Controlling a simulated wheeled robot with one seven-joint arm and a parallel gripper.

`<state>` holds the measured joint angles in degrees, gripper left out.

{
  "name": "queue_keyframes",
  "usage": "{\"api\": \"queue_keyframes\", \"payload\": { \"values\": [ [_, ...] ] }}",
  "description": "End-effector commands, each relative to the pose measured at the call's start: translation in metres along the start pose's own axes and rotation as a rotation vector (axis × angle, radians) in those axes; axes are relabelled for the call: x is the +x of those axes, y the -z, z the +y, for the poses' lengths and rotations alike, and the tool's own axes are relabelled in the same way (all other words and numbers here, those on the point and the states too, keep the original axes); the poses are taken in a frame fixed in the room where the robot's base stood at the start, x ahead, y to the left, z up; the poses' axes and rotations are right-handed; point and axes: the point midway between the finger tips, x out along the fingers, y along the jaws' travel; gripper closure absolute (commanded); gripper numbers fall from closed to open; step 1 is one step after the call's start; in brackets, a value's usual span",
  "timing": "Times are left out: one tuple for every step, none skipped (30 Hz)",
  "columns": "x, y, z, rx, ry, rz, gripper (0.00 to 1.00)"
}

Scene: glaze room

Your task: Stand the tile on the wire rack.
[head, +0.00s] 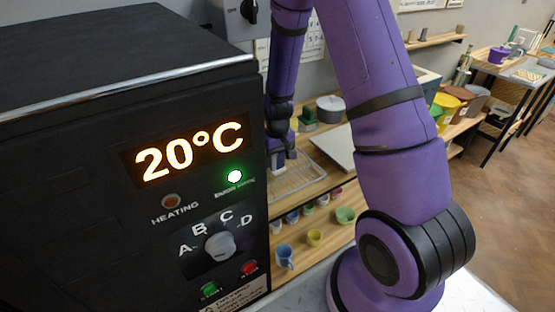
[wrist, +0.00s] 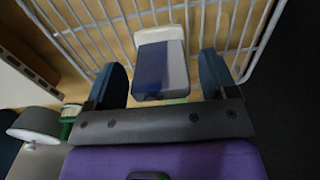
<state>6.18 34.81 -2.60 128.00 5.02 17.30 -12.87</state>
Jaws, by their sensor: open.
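In the wrist view, the tile (wrist: 151,68), blue on one side and grey-white on the other with a cream end, is between the two fingers of my gripper (wrist: 161,72). There are visible gaps between the tile and both fingers. My gripper is open. The white wire rack (wrist: 262,42) spreads around and beyond the tile, which appears to rest on it; its exact contact is hidden. In the head view, my gripper (head: 283,152) is low over the rack (head: 305,184) on the wooden shelf. The tile is too small to make out clearly there.
A black kiln (head: 130,225) reading 20°C stands close on the left. Cups and bowls, including a blue mug (head: 284,256) and green bowl (head: 345,215), sit on the lower shelf.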

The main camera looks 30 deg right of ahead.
Motion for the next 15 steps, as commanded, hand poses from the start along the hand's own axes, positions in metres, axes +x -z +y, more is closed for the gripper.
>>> {"api": "queue_keyframes", "payload": {
  "values": [
    [-0.008, 0.001, 0.0, 0.0, -0.001, 0.004, 0.22],
    [-0.013, 0.001, 0.0, 0.0, -0.001, 0.004, 0.22],
    [-0.02, 0.001, 0.0, 0.001, -0.001, 0.005, 0.22],
    [-0.025, 0.001, 0.0, 0.001, -0.001, 0.005, 0.22],
    [-0.031, 0.001, 0.0, 0.001, -0.001, 0.005, 0.22],
    [-0.039, 0.001, 0.0, 0.001, -0.001, 0.006, 0.22],
    [-0.045, 0.001, 0.0, 0.001, -0.001, 0.005, 0.22],
    [-0.05, 0.001, 0.0, 0.0, -0.001, 0.006, 0.22],
    [-0.058, 0.001, 0.0, 0.0, -0.001, 0.005, 0.22],
    [-0.064, 0.001, 0.0, -0.001, -0.001, 0.006, 0.22],
    [-0.069, 0.001, 0.0, -0.001, -0.001, 0.005, 0.22],
    [-0.076, 0.001, 0.0, -0.002, -0.001, 0.005, 0.22],
    [-0.08, 0.001, 0.0, -0.002, -0.001, 0.005, 0.22],
    [-0.085, 0.0, 0.0, -0.002, -0.001, 0.003, 0.22],
    [-0.091, 0.0, 0.0, -0.001, -0.001, 0.004, 0.22]
  ]
}}
